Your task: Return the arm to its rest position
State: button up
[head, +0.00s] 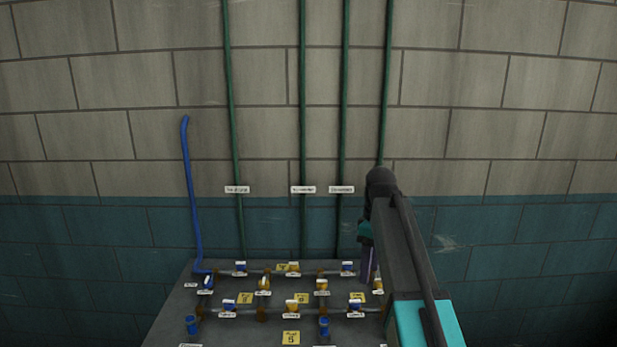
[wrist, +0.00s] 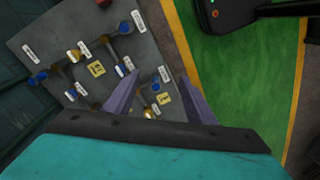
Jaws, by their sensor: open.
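My gripper (wrist: 157,92) is open and empty, its two grey-purple fingers spread apart in the wrist view. In the head view my arm reaches up from the lower right, and the gripper (head: 368,268) hangs down over the right part of a grey panel table (head: 172,322). The wrist view shows the panel (wrist: 58,22) beyond the fingers. Whether the fingertips touch anything on it I cannot tell; no object is between them.
The panel carries pipes, blue and yellow valves (head: 292,307), yellow tags (head: 291,338) and white labels. A blue pipe (head: 190,190) and several green pipes (head: 303,120) rise along the brick wall. The wrist view shows a green floor strip (wrist: 235,75) with a yellow edge, beside the panel.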

jog(key=s+f+g+b, duration=0.2)
jog(key=s+f, duration=0.3)
jog(key=f, duration=0.8)
jog(key=s+f+g+b, duration=0.15)
jog(key=s+f, duration=0.35)
jog(key=f, duration=0.9)
jog(key=s+f+g+b, duration=0.25)
jog(key=s+f, duration=0.35)
jog(key=f, duration=0.7)
jog(key=s+f+m+b, duration=0.4)
jog(key=s+f+m, duration=0.7)
jog(key=s+f, duration=1.6)
jog(key=shift+s+t+h, duration=0.3)
jog(key=shift+s+t, duration=0.1)
jog(key=shift+s, duration=0.15)
jog(key=shift+a, duration=0.1)
